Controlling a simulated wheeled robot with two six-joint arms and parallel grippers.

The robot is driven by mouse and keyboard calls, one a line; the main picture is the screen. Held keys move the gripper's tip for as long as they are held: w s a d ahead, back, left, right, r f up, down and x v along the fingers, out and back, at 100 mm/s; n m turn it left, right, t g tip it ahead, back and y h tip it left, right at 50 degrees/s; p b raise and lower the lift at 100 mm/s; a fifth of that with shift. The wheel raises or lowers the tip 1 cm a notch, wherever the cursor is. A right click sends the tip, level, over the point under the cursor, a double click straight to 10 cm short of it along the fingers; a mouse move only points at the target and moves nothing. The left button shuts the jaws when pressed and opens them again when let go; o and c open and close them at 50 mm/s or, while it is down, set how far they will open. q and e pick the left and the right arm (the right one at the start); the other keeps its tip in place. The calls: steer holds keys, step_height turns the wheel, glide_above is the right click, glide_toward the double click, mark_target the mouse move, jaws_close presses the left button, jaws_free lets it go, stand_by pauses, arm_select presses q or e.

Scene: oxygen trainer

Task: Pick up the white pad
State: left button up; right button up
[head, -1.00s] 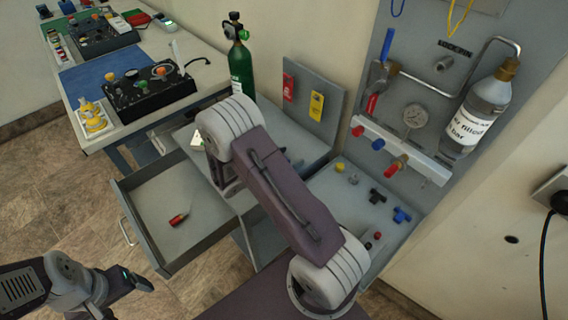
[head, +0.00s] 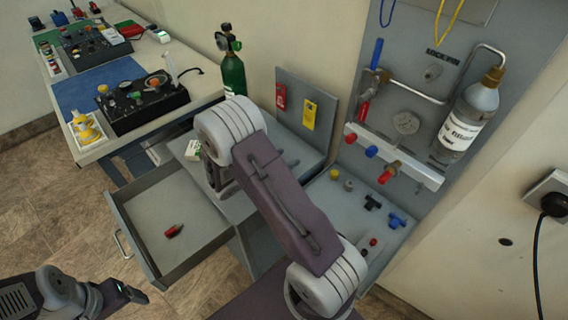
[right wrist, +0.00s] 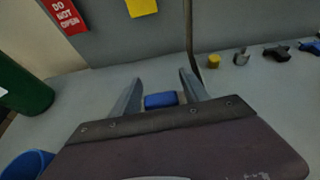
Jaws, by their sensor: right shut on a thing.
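A small white item with a green mark (head: 193,149), possibly the white pad, lies on the grey cabinet top (head: 290,150), beside my right arm. In the head view my right gripper's fingertips are hidden behind my own arm. In the right wrist view my right gripper (right wrist: 160,80) has its fingers a little apart around a small blue block (right wrist: 161,100), which it appears to hold. No white pad shows between the fingers. My left gripper (head: 128,292) is at the lower left of the head view, away from the cabinet; its finger opening is unclear.
An open drawer (head: 150,262) holds a red item (head: 174,231). A green cylinder (head: 233,75) stands behind the cabinet top. Red (head: 281,97) and yellow (head: 310,114) tags hang on the panel. Several small fittings (head: 372,202) lie at the right. A blue cup (right wrist: 28,165) shows in the wrist view.

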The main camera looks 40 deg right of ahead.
steer(key=s+a+r+p, duration=0.1)
steer(key=s+a+r, duration=0.6)
steer(key=s+r, duration=0.1)
steer(key=shift+s+a, duration=0.15)
steer(key=shift+s, duration=0.45)
